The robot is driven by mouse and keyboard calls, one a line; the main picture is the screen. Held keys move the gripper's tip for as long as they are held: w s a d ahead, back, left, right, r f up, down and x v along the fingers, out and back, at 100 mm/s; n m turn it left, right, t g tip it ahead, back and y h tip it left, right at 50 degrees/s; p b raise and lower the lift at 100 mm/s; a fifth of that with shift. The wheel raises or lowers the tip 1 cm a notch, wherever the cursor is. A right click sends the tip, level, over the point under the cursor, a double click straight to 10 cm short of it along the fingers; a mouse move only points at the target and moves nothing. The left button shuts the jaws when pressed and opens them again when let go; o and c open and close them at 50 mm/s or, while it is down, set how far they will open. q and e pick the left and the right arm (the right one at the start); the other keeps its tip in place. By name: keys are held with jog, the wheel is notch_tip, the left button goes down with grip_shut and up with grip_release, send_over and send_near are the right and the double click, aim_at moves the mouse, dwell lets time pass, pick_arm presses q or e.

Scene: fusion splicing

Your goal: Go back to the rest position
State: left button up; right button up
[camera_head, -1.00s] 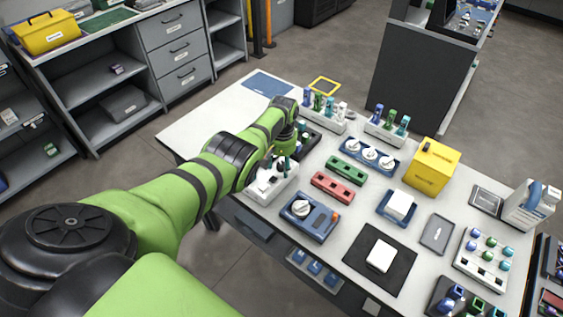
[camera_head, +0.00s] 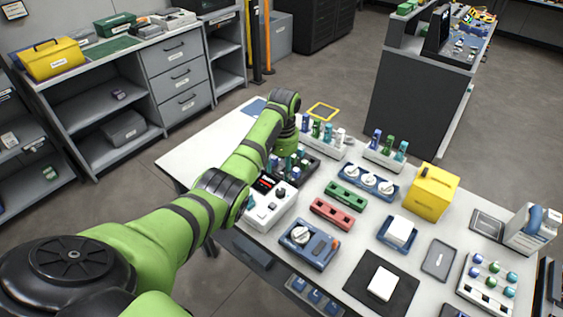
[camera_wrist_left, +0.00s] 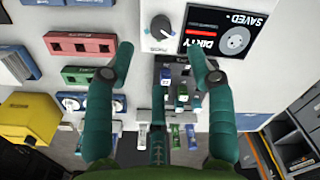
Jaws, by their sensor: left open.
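My left arm (camera_head: 250,150) reaches from the lower left over the left part of the white table. In the wrist view my left gripper (camera_wrist_left: 160,65) has its dark green fingers spread wide with nothing between them. Ahead of the fingers is a white device (camera_head: 268,208) with a grey knob (camera_wrist_left: 161,27) and a dark screen (camera_wrist_left: 225,35) that reads "SAVED" and "DIRTY". The fingers look apart from it. In the head view the fingertips are hard to tell from the small items beside the device. My right gripper is in neither view.
The white table (camera_head: 195,150) holds a dark tray, a green block (camera_head: 346,195), a red block (camera_head: 331,213), a blue device (camera_head: 308,244), a yellow box (camera_head: 433,191) and racks of coloured pieces (camera_head: 385,149). Bare tabletop lies at the far left. Grey shelves (camera_head: 115,90) stand behind.

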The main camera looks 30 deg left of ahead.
pick_arm(q)
jog(key=shift+r, duration=0.9)
